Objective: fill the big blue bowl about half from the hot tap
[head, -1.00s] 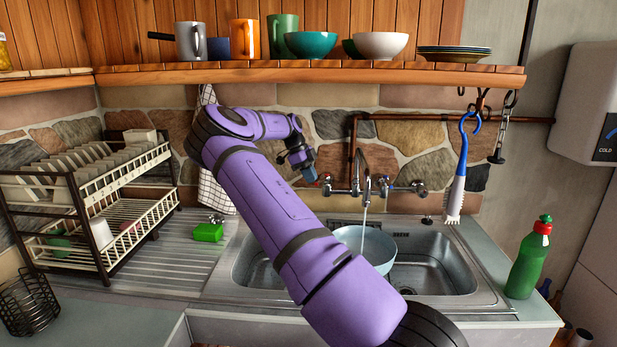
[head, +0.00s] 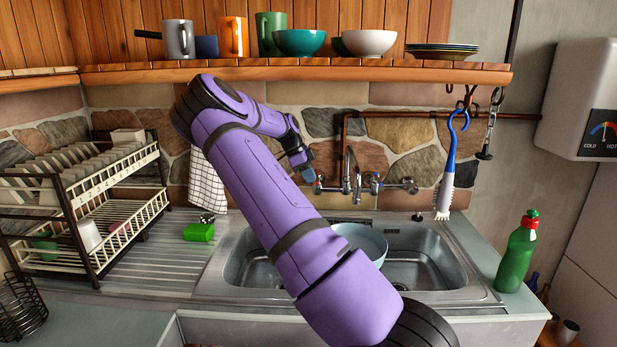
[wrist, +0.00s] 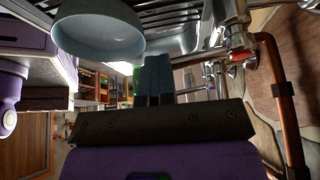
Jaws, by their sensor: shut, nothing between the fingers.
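The big blue bowl (head: 362,241) sits upright in the sink under the spout (head: 349,170), partly hidden by my arm. It also shows in the wrist view (wrist: 98,38). No stream falls from the spout now. How much water is in the bowl cannot be told. The hot tap (head: 318,186), marked red, is left of the spout; its red cap shows in the wrist view (wrist: 236,56). My gripper (head: 306,172) is just above and left of the hot tap, shut and empty. Its fingers (wrist: 155,75) point away from the wrist, apart from the red cap.
A green sponge (head: 199,232) lies on the drainer beside a dish rack (head: 85,215). A blue brush (head: 447,175) hangs at the right, above a green bottle (head: 517,255). A shelf with mugs and bowls (head: 300,73) runs above. The sink's right part is clear.

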